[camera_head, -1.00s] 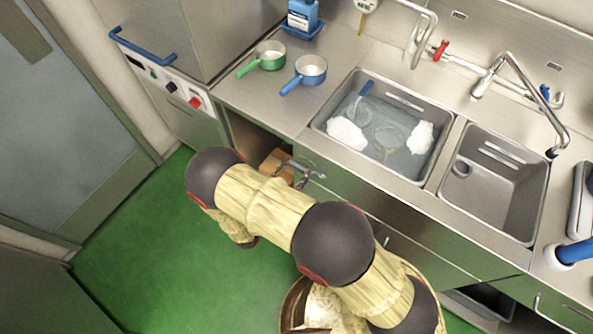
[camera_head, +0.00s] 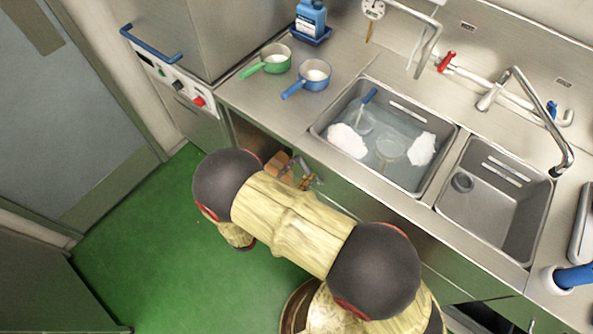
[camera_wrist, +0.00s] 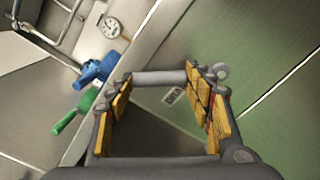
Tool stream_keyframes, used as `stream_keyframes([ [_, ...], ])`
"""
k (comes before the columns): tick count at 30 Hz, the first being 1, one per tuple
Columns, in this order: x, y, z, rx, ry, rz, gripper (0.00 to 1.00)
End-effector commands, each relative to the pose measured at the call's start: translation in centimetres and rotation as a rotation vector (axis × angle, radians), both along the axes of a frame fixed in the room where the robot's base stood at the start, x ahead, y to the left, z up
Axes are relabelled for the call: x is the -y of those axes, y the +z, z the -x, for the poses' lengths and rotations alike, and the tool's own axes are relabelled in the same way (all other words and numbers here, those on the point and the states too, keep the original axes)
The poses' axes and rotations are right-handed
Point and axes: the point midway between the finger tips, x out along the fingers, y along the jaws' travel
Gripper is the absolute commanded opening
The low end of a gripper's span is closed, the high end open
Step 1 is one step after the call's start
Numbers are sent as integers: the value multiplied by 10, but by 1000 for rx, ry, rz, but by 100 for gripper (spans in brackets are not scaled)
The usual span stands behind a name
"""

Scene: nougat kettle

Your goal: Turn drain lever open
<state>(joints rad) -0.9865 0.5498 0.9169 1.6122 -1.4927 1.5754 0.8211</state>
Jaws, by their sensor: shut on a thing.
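My gripper (camera_head: 304,178) is below the counter's front edge, in front of the cabinet under the left sink (camera_head: 325,128). In the wrist view the gripper (camera_wrist: 160,92) has its yellow-brown finger pads apart. A grey metal bar, apparently the drain lever (camera_wrist: 160,78), spans between the fingertips, with a small ring near the right one. In the head view the lever shows only as small silver bits by the gripper, and its exact angle cannot be told. The left sink holds water, white foam and a blue-handled tool.
A green pan (camera_head: 276,58) and a blue pan (camera_head: 315,73) stand on the counter to the left of the sink. The right sink (camera_head: 500,222) looks empty. A door stands at the left, and the green floor (camera_head: 150,250) is clear.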

Motion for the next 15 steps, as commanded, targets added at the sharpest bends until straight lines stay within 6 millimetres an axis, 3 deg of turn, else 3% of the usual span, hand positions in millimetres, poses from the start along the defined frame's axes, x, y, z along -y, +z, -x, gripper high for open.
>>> stream_keyframes([
  [15,29,16,22,285,0,-365,6],
])
